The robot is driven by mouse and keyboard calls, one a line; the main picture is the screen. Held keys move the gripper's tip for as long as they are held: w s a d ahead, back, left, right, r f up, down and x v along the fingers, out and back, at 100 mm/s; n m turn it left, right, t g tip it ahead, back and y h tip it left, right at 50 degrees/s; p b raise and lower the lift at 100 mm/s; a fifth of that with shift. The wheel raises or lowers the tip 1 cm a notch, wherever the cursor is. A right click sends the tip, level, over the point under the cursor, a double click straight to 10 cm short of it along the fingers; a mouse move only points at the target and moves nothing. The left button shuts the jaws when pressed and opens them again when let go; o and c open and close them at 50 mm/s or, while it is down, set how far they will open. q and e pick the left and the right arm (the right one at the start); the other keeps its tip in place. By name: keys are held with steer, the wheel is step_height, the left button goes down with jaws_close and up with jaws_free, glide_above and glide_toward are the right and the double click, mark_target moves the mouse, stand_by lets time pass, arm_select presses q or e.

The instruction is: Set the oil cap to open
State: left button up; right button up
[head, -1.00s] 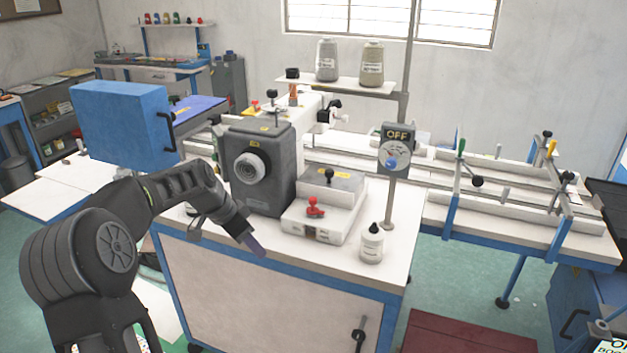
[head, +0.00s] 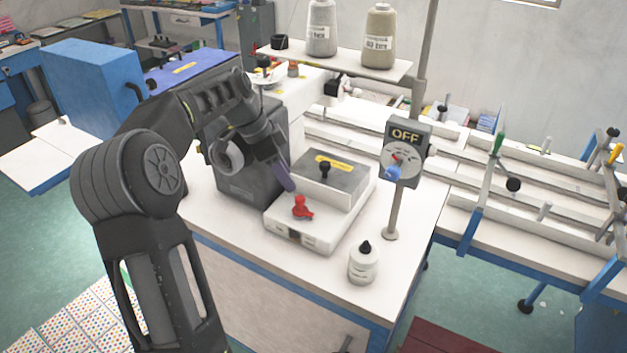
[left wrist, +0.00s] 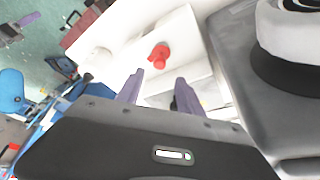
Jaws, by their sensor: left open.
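A white block (head: 285,228) on the bench bears a small red knob (head: 301,208) on its front ledge. A grey lid (head: 333,176) with a yellow label and a black knob (head: 325,169) sits on its raised part. I cannot tell for sure which knob is the oil cap. My left gripper (head: 285,178) is open and empty, above and just behind the red knob. In the left wrist view the red knob (left wrist: 160,56) shows beyond my purple fingertips (left wrist: 158,78), apart from them. A dark gripper with a purple finger (left wrist: 28,18), likely my right, shows at the top left corner.
The grey machine head (head: 240,172) stands close beside my left gripper, partly hidden by my arm. A white bottle with a black tip (head: 363,265) stands on the bench's front right. A post carries an OFF switch box (head: 405,150). The bench around the bottle is clear.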

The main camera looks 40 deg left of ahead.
mark_target(299, 197)
arm_select(q)
steer(key=shift+s+r, duration=0.1)
steer(key=shift+s, duration=0.05)
steer(key=shift+p+x, duration=0.9)
steer(key=shift+x, duration=3.05)
jaws_close()
